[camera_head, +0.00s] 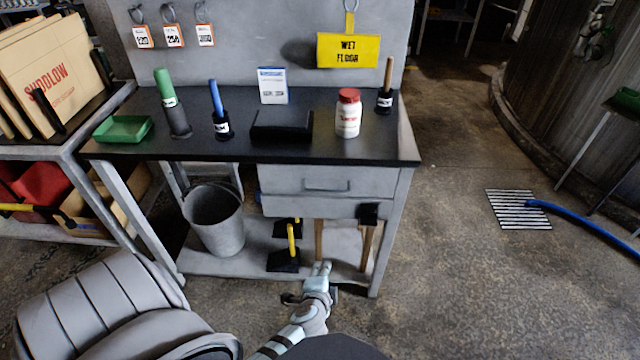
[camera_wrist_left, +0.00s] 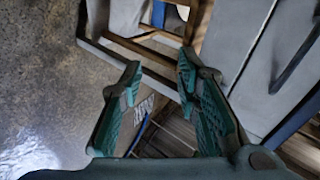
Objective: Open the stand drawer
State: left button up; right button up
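The stand (camera_head: 395,215) is a grey metal workbench with a dark top. Its grey drawer (camera_head: 280,182) sits under the top at the right and looks closed. A grey bar handle (camera_head: 327,186) is on the drawer's front. My left gripper (camera_head: 320,267) is low in front of the stand, below the drawer and apart from the handle. In the left wrist view its teal fingers (camera_wrist_left: 159,66) are spread with nothing between them. Grey panels (camera_wrist_left: 268,60) show right of the fingers; I cannot tell whether one is the drawer. My right gripper is in neither view.
A grey bucket (camera_head: 213,222) and yellow-handled tool (camera_head: 291,240) stand on the lower shelf. Bottles, brushes and a green tray (camera_head: 122,129) are on the top. A side shelf with boards (camera_head: 50,75) stands left. Floor is clear right of the stand, before a grate (camera_head: 518,209) and blue hose (camera_head: 585,217).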

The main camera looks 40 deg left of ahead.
aim_at(328, 191)
pick_arm(q)
jog(key=w+a+r+m+t+y, duration=0.1)
jog(key=w+a+r+t+y, duration=0.15)
jog(key=r, duration=0.45)
jog(key=w+a+r+t+y, duration=0.1)
jog(key=w+r+y, duration=0.15)
jog(key=r, duration=0.55)
jog(key=shift+g+h, duration=0.35)
jog(key=shift+h, duration=0.15)
jog(key=b+x, duration=0.4)
jog(key=x, duration=1)
jog(key=shift+w+f, duration=0.15)
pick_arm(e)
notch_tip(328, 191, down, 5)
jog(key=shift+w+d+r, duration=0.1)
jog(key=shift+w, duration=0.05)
pick_arm(q)
grip_shut()
